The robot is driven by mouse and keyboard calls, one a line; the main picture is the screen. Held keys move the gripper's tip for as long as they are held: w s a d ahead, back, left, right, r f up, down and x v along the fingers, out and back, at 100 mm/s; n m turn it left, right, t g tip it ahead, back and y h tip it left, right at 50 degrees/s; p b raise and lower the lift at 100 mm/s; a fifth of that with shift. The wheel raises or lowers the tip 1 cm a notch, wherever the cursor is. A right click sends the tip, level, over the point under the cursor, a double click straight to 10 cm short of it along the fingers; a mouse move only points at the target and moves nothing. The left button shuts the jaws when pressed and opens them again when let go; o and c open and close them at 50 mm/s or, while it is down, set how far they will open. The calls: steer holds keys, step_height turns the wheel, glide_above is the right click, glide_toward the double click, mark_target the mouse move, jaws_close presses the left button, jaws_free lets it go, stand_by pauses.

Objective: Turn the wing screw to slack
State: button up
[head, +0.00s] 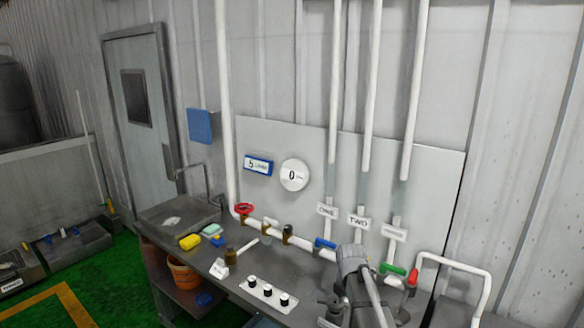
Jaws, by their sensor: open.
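I cannot make out the wing screw for certain. A small dark metal fixture (333,301) stands on the right part of the bench, beside my arm. Its shape is too small and too dark to tell whether it carries the screw. My grey arm rises from the bottom edge, right of this fixture, and covers part of the bench and pipe behind it. I cannot pick out my gripper; it seems hidden by the arm or among the dark parts beside it.
The steel bench (262,250) runs along the wall panel. A white pipe (265,224) carries a red handwheel (244,209), a blue handle (324,244) and a green handle (392,268). A white block with black knobs (267,291) sits at the front edge.

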steer(key=s+f+m+b, duration=0.6)
steer(key=s+m, duration=0.2)
steer(key=m, duration=0.4)
steer(key=s+f+m+b, duration=0.5)
steer(key=s+m, duration=0.3)
steer(key=m, duration=0.4)
steer(key=shift+s+d+f+b, duration=0.2)
steer(key=shift+s+f+b, duration=0.15)
steer(key=shift+s, duration=0.05)
